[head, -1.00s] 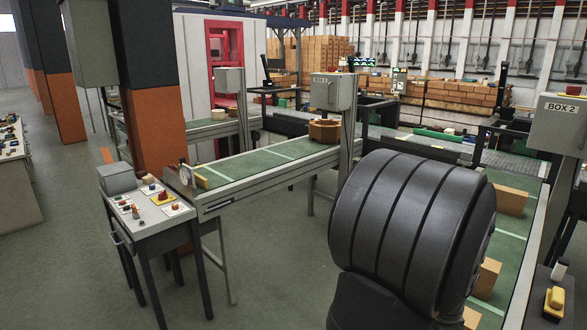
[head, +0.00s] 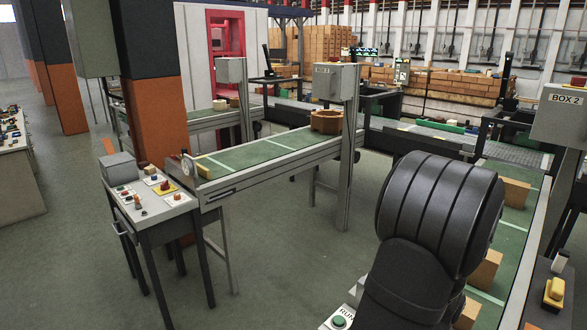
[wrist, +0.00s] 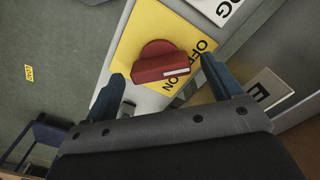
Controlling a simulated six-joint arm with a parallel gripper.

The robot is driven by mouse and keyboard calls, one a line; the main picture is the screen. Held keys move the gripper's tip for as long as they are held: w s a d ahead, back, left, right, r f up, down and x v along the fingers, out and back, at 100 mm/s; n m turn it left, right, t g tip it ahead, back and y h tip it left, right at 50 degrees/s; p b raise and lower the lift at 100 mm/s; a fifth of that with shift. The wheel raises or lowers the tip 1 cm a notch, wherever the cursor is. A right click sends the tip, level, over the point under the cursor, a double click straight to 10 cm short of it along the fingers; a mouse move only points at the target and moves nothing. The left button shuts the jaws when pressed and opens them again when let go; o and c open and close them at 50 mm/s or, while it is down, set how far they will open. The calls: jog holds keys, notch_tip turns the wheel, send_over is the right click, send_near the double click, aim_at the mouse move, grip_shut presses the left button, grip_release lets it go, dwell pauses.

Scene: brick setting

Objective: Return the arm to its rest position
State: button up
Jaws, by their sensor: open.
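My gripper (wrist: 160,82) shows in the wrist view with its two dark fingers apart and nothing held between them. Beyond the fingertips is a red rotary knob (wrist: 160,64) on a yellow plate (wrist: 135,40) with partly readable black lettering. I cannot tell from this view how far the knob is from the fingers. In the head view my dark arm fills the lower right, and the gripper itself is not visible there.
Brown boxes (head: 513,193) sit on the right conveyor, beside a panel marked BOX 2 (head: 560,115). A green button (head: 339,321) is close to my arm. Open floor lies at centre left.

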notch_tip(320, 180, up, 18)
jog(key=f, duration=0.1)
notch_tip(320, 180, down, 18)
jog(key=shift+r, duration=0.25)
jog(key=shift+r+m, duration=0.25)
jog(key=shift+m, duration=0.55)
jog(key=m, duration=1.1)
jog(key=shift+m, duration=2)
